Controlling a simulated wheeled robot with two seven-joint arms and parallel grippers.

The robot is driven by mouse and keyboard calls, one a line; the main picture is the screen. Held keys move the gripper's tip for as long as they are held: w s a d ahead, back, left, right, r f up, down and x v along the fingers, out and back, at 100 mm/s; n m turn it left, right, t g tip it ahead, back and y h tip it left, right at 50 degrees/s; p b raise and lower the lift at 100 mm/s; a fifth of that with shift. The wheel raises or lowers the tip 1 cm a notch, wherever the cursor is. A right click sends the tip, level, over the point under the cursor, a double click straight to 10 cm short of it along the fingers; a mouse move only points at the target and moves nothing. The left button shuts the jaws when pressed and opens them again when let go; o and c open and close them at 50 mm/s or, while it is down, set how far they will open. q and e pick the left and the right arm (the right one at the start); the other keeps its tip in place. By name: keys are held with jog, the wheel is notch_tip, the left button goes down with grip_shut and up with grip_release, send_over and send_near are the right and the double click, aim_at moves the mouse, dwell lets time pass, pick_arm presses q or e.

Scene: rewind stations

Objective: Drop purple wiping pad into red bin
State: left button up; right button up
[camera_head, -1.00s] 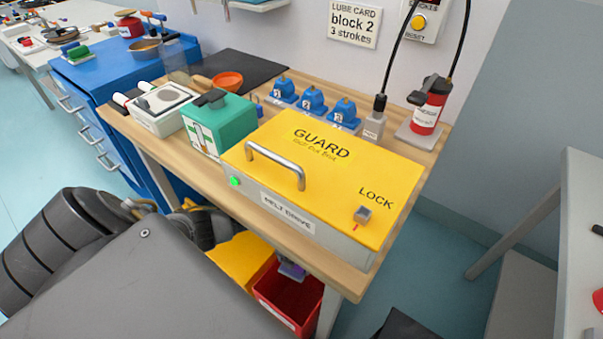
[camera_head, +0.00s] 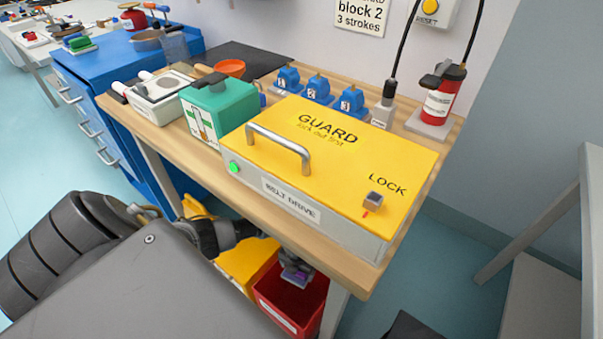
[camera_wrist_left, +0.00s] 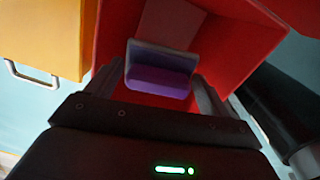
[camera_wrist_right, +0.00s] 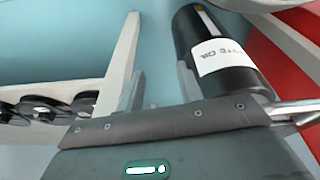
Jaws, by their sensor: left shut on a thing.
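The purple wiping pad (camera_head: 297,277) has a grey upper part and is held low in front of the workbench. In the left wrist view the purple pad (camera_wrist_left: 158,81) sits between the fingers of my left gripper (camera_wrist_left: 157,88), which is shut on it. The red bin (camera_head: 282,311) stands under the bench's front edge; in the left wrist view the red bin's walls (camera_wrist_left: 235,45) surround the pad from behind and both sides. The pad appears at or just above the bin's opening; its exact depth is unclear. My right gripper (camera_wrist_right: 160,92) is open and empty, outside the head view.
A yellow bin (camera_head: 250,262) stands left of the red one. The bench (camera_head: 350,282) with the yellow guard box (camera_head: 340,150) overhangs both. A black labelled bottle (camera_wrist_right: 212,45) is close to my right gripper's fingers.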

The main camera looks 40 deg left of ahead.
pick_arm(q)
jog(key=shift+f, duration=0.4)
pick_arm(e)
jog(key=shift+w+r, duration=0.1)
jog(key=shift+r, duration=0.75)
pick_arm(q)
jog(key=o, duration=0.9)
jog(key=shift+r, duration=0.5)
notch_tip(320, 180, up, 6)
jog(key=p, duration=0.3)
jog(key=shift+d+f, duration=0.1)
jog(key=shift+d, duration=0.05)
jog(key=shift+r+p, duration=0.35)
pick_arm(e)
jog(key=s+d+f, duration=0.1)
jog(key=s+f, duration=0.2)
jog(key=f, duration=0.6)
jog(key=shift+s+d+f+g, duration=0.15)
jog(key=shift+s+f+g, duration=0.05)
jog(key=shift+f+g, duration=0.1)
